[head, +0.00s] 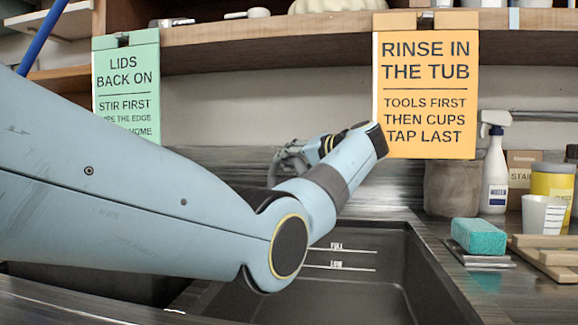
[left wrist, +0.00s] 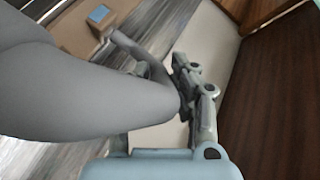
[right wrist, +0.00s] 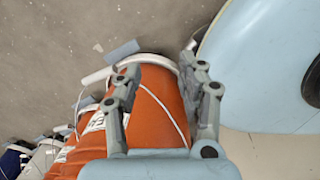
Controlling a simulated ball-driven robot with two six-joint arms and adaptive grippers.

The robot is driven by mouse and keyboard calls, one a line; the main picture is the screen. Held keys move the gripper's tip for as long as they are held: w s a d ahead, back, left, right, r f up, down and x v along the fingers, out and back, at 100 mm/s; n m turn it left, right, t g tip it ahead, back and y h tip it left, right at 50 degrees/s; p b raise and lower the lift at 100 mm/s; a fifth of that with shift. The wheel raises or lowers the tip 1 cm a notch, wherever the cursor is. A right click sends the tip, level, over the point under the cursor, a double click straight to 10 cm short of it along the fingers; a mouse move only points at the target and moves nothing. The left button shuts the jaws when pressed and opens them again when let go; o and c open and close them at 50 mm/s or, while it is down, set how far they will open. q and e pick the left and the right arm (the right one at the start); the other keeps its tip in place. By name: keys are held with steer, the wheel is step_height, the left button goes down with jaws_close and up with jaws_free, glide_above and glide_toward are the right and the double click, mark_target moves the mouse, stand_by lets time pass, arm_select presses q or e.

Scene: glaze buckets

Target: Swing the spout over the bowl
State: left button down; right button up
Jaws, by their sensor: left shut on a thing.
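My left gripper (head: 290,160) is over the back of the sink in the head view, partly hidden by my own wrist. In the left wrist view one finger of the left gripper (left wrist: 178,100) presses against a smooth grey tapering thing, which I take to be the spout (left wrist: 80,95). The other finger is hidden behind it. The gripper is shut on it. A dark sink bowl (head: 385,285) with FULL and LOW marks lies below. My right gripper (right wrist: 162,90) is open, its fingers apart, and shows only in the right wrist view.
A second dark basin (head: 90,283) lies at left, under my arm. A turquoise sponge (head: 478,236), a spray bottle (head: 495,180) and a measuring cup (head: 545,214) stand right of the sink. An orange sign (head: 427,90) hangs behind. Below my right gripper is an orange container (right wrist: 150,95).

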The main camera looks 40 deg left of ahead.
steer(key=shift+a, duration=0.1)
arm_select(q)
steer(key=c, duration=1.1)
jaws_free()
steer(key=shift+w+f, duration=0.1)
steer(key=v, duration=1.2)
arm_select(e)
steer(key=shift+a, duration=0.1)
